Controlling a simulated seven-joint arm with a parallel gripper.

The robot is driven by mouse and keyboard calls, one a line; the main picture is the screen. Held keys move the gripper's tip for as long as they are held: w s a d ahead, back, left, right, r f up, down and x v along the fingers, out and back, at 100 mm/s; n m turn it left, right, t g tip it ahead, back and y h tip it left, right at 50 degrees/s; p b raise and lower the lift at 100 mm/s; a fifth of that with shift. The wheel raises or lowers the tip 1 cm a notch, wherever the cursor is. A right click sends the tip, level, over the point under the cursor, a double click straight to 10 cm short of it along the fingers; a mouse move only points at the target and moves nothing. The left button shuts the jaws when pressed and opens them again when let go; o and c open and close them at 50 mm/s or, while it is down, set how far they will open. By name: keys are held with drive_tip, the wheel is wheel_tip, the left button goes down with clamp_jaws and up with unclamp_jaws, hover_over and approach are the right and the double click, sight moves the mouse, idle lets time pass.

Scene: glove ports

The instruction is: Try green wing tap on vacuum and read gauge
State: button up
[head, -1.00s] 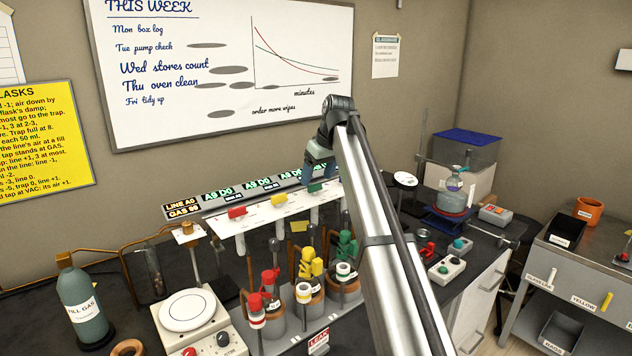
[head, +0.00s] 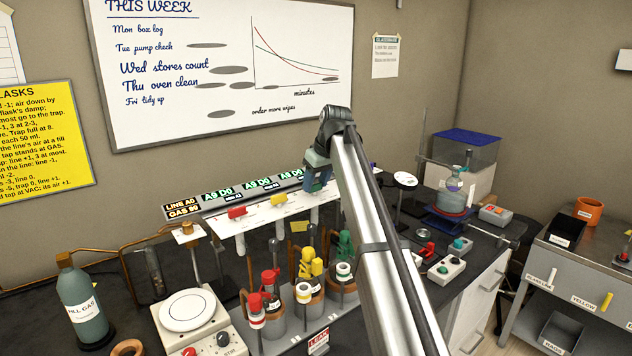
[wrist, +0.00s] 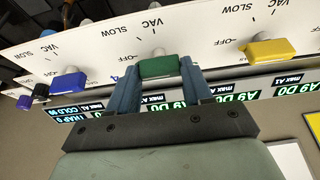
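The green wing tap (wrist: 159,66) is on the white panel (wrist: 205,55), between my gripper's two blue-grey fingers (wrist: 159,75) in the wrist view. Its wing lies level in the picture, one finger close at each end. Whether the fingers press on it cannot be told. A lit gauge display (wrist: 176,105) beyond the tap reads A9 D0. The line gauge (head: 181,206) seems to read A0, with a gas reading below it.
A yellow tap (wrist: 270,50) and a blue tap (wrist: 69,85) flank the green one. A red tap (head: 237,212) is farther left. Flasks with coloured clamps stand below the panel. A white-topped stirrer (head: 187,309) and a gas bottle (head: 82,305) stand to the left.

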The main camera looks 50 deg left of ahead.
drive_tip(key=c, duration=0.4)
drive_tip(key=shift+s+m, duration=0.1)
drive_tip(key=shift+m, duration=0.3)
drive_tip(key=m+t, duration=0.1)
drive_tip(key=m, duration=0.1)
drive_tip(key=shift+s+m, duration=0.1)
drive_tip(key=shift+m, duration=0.3)
drive_tip(key=m+t, duration=0.1)
drive_tip(key=m, duration=0.1)
drive_tip(key=m+h, duration=0.1)
drive_tip(key=m, duration=0.1)
drive_tip(key=shift+s+m+t, duration=0.1)
drive_tip(key=shift+m+t, duration=0.2)
drive_tip(key=shift+t, duration=0.1)
drive_tip(key=m+h, duration=0.1)
drive_tip(key=m, duration=0.1)
drive_tip(key=m+t+h, duration=0.1)
drive_tip(key=m, duration=0.2)
drive_tip(key=shift+a, duration=0.2)
drive_tip(key=m, duration=0.2)
drive_tip(key=m+h, duration=0.1)
drive_tip(key=m, duration=0.1)
drive_tip(key=shift+s+f+t+h, duration=0.1)
drive_tip(key=shift+t+h, duration=0.2)
drive_tip(key=shift+m, duration=0.5)
